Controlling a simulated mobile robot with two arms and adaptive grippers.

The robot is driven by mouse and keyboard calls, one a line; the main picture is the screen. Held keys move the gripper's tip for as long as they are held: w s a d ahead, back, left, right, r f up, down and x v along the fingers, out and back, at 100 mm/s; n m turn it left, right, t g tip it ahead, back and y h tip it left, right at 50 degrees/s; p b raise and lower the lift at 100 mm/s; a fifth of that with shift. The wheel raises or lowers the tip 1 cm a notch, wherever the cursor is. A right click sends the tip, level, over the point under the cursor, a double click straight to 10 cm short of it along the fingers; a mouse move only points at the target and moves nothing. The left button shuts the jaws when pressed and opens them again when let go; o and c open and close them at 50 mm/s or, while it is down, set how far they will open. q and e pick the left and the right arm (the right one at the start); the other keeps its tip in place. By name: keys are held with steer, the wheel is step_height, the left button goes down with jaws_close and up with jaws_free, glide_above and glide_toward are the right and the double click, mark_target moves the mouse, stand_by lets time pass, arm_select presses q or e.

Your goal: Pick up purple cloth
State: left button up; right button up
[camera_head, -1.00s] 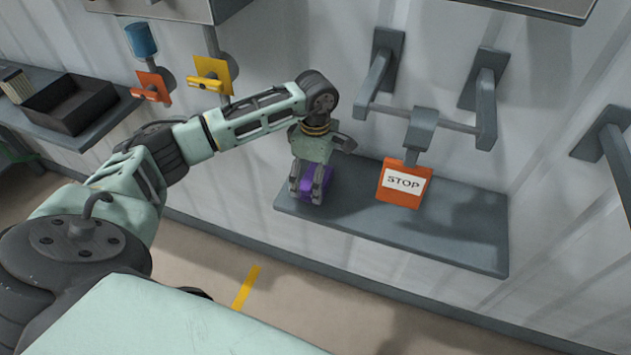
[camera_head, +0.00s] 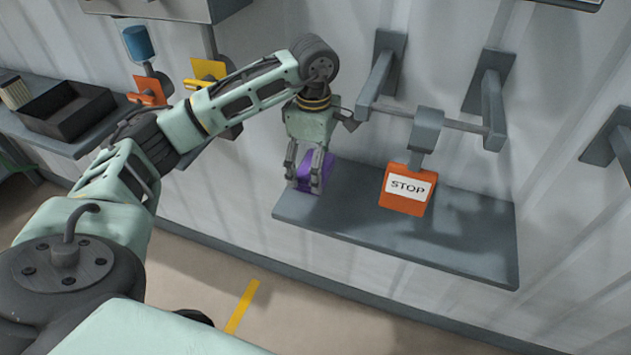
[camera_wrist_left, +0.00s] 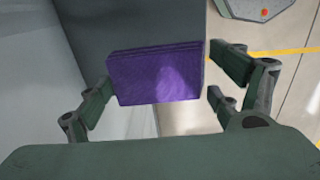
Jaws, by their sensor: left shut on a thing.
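The purple cloth (camera_head: 306,170) is a folded block at the left end of a grey wall shelf (camera_head: 455,240). My left gripper (camera_head: 303,184) points down over it and is shut on it, with fingers on both sides. In the left wrist view the cloth (camera_wrist_left: 155,78) spans the space between the fingers (camera_wrist_left: 158,86). I cannot tell whether its underside still touches the shelf. My right gripper is not in view.
An orange STOP sign box (camera_head: 407,189) hangs from a hooked rail to the right of the gripper. Grey wall brackets (camera_head: 485,100) stick out above the shelf. A black tray (camera_head: 67,111) sits on another shelf at the left.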

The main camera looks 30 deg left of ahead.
arm_select(q)
steer(key=s+d+b, duration=0.4)
steer(key=s+b, duration=0.1)
steer(key=s, duration=1.3)
steer(key=shift+s+d+f, duration=0.15)
steer(key=shift+s+f, duration=0.05)
steer(key=shift+s, duration=0.05)
